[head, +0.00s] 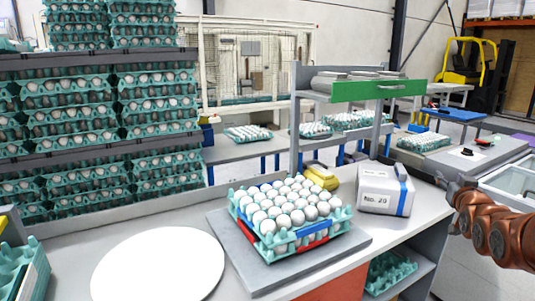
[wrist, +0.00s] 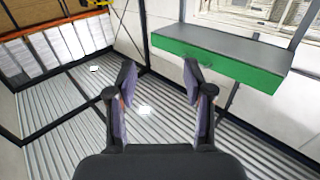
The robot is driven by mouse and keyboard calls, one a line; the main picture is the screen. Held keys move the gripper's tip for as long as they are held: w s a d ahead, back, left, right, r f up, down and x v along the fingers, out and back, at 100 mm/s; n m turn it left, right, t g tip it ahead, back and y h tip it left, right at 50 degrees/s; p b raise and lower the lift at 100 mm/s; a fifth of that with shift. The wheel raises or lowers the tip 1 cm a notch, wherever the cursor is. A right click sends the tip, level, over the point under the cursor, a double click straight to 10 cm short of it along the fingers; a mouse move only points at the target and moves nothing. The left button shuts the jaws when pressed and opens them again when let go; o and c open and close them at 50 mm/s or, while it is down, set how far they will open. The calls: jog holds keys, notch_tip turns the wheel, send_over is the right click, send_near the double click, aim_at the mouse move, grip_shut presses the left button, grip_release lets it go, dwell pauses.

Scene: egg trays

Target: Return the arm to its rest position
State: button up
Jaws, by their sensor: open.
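My gripper (wrist: 160,82) shows in the wrist view with its two dark fingers apart and nothing between them. Part of my copper-coloured arm is at the right edge of the head view, clear of the counter; my gripper is out of sight there. An egg tray (head: 290,211) full of white eggs sits on a grey slab (head: 335,253) on the counter. My arm is well to the right of this tray and not touching it.
A white box with a blue strap (head: 384,190) stands on the counter beside a yellow object (head: 321,176). A white disc (head: 158,264) lies at the front left. Stacked egg trays fill the left. A green-edged shelf (head: 362,90) is behind; it also shows in the wrist view (wrist: 216,61).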

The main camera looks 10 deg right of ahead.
jog(key=a+f+n+g+y+b, duration=0.2)
jog(key=a+f+g+y+b, duration=0.25)
jog(key=a+f, duration=1.25)
jog(key=s+a+f+n+g+y+b, duration=0.1)
jog(key=s+a+f+g, duration=0.35)
jog(key=s+a, duration=0.35)
jog(key=s+a+f+n+g+y+b, duration=0.1)
jog(key=s+a+f+g+y+b, duration=0.15)
jog(key=s+a+f, duration=0.6)
jog(key=s+a+n+g+b, duration=0.1)
jog(key=s+a+g, duration=0.4)
jog(key=s, duration=0.4)
jog(key=s+a+n+g+b, duration=0.1)
jog(key=s+a+g, duration=0.1)
jog(key=s+a, duration=0.55)
notch_tip(320, 180, up, 20)
jog(key=s+p, duration=0.1)
jog(key=p, duration=1.8)
jog(key=shift+d+f+t, duration=0.2)
jog(key=shift+d+t, duration=0.1)
jog(key=shift+t, duration=0.15)
jog(key=shift+c, duration=0.2)
